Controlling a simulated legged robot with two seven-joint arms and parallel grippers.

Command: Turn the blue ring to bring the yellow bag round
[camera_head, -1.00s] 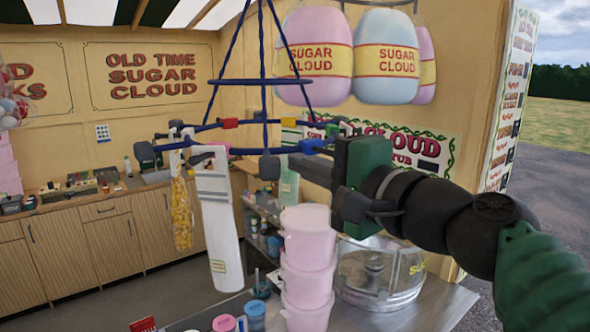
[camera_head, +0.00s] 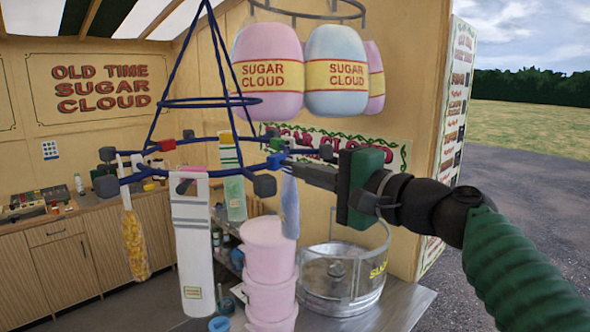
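The blue ring (camera_head: 209,143) hangs on blue cords, with dark knobs and coloured clips around it. The yellow bag (camera_head: 136,247), narrow and see-through with yellow pieces, hangs at its left side. A long white striped bag (camera_head: 193,250) hangs at its near side, a pale green one (camera_head: 235,190) at the far side and a bluish one (camera_head: 290,205) at the right. My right gripper (camera_head: 284,164) reaches in from the right, its fingertips at the ring's right side by a blue clip. The finger gap is hidden, so its grip cannot be told. My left gripper is out of view.
Stacked pink tubs (camera_head: 268,250) and a round clear-walled machine (camera_head: 343,275) stand on the metal counter (camera_head: 395,305) below the ring. Large Sugar Cloud bags (camera_head: 268,75) hang behind, above my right gripper. A wooden cabinet (camera_head: 62,262) lines the back left.

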